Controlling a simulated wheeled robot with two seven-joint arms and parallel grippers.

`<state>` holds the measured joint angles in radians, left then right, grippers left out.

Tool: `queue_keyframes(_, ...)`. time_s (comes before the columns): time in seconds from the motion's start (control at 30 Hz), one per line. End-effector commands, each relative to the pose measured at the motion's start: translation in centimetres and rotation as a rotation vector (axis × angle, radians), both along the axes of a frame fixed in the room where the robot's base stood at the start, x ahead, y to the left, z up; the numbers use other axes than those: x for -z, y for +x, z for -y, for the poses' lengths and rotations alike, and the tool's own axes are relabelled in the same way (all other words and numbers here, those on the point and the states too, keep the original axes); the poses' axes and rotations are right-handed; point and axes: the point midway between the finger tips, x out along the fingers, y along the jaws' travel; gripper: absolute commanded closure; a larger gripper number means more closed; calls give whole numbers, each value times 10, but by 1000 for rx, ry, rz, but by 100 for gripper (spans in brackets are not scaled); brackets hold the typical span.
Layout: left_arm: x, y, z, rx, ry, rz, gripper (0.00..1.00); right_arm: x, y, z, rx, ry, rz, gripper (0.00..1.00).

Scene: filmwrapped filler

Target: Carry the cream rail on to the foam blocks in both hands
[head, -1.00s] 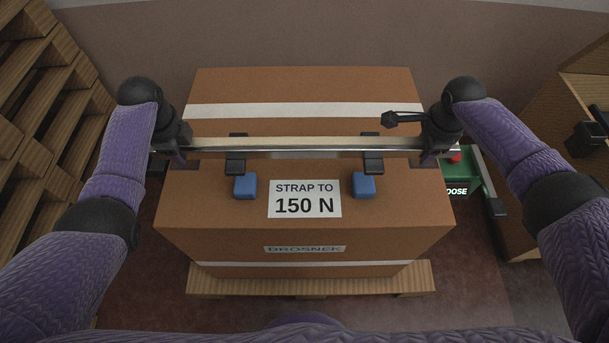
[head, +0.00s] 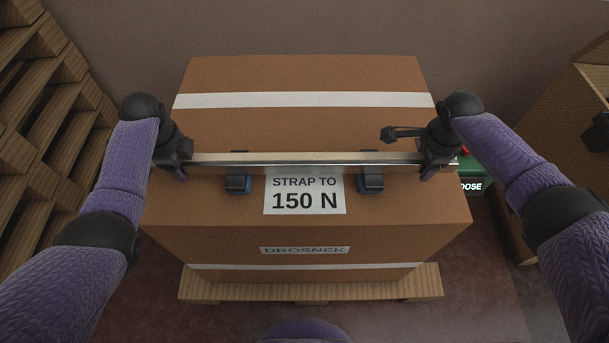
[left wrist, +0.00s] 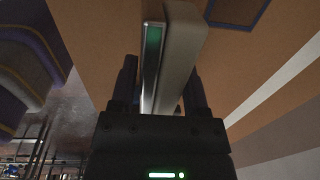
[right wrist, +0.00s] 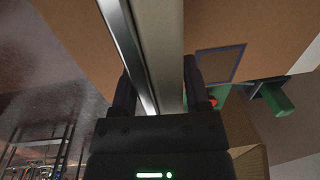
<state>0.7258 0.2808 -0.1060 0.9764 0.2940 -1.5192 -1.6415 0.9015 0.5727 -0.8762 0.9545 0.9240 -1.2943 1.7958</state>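The cream rail (head: 300,157) lies level across the carton in the head view, with a shiny metal strip along its near side. I cannot tell whether the feet touch the blocks. My left gripper (head: 180,166) is shut on the rail's left end; the rail runs between its fingers in the left wrist view (left wrist: 172,65). My right gripper (head: 432,166) is shut on the right end, as the right wrist view shows (right wrist: 158,60).
The brown carton (head: 190,225) has white bands and a "STRAP TO 150 N" label (head: 304,195), and stands on a wooden pallet (head: 310,291). A green box with a red button (head: 471,170) is at right. Stacked wooden pallets (head: 40,110) stand left. A black knob-ended rod (head: 389,134) is by my right gripper.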

Motion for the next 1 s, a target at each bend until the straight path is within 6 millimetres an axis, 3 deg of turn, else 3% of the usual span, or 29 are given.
queue_keyframes(0.03,-2,0,0,0,0,2,29,-2,0,0,0,0,2,29)
queue_keyframes(0.1,-3,0,0,0,0,2,15,-3,0,0,0,0,2,15)
queue_keyframes(0.43,-8,1,0,0,-1,4,15,-2,0,0,0,1,2,15)
queue_keyframes(0.8,-101,-8,0,1,1,6,15,-2,0,-1,0,1,2,15)
queue_keyframes(1.0,-122,-10,0,0,0,2,15,-6,1,-1,-1,3,4,15)
